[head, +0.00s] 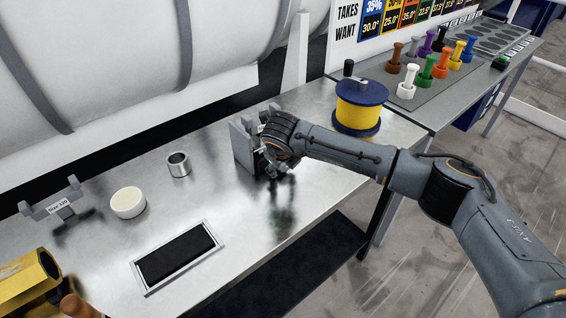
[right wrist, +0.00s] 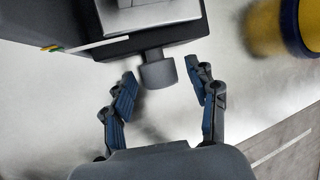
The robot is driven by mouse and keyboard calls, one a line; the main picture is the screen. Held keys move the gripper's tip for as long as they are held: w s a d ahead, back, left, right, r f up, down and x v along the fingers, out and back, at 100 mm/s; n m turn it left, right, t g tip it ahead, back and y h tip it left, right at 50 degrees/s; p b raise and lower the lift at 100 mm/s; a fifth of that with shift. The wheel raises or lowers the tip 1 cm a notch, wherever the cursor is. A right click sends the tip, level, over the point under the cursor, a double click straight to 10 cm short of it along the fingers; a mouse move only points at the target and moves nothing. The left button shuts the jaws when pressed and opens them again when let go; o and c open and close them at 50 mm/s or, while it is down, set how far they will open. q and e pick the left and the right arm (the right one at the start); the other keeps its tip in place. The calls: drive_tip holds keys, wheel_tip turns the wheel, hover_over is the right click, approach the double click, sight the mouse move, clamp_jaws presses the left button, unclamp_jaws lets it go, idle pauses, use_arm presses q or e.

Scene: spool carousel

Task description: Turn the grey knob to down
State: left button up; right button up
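The grey knob (right wrist: 159,73) shows in the right wrist view as a short cylinder on the side of a dark box-shaped unit (right wrist: 174,36). In the head view this grey unit (head: 240,145) stands on the metal table, and my right arm hides the knob. My right gripper (right wrist: 163,80) is open, with one blue-padded finger on each side of the knob's end. Gaps show between the fingers and the knob. The gripper also shows in the head view (head: 272,165), beside the unit. No knob marking is readable. My left gripper is not in view.
A yellow spool with blue flanges (head: 358,106) stands right of the unit. A metal cup (head: 178,164), a white bowl (head: 128,203), a black-topped tray (head: 215,236) and a small stand (head: 60,208) are on the left. Coloured pegs (head: 441,66) stand on the far table.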

drive_tip(key=v, duration=1.2)
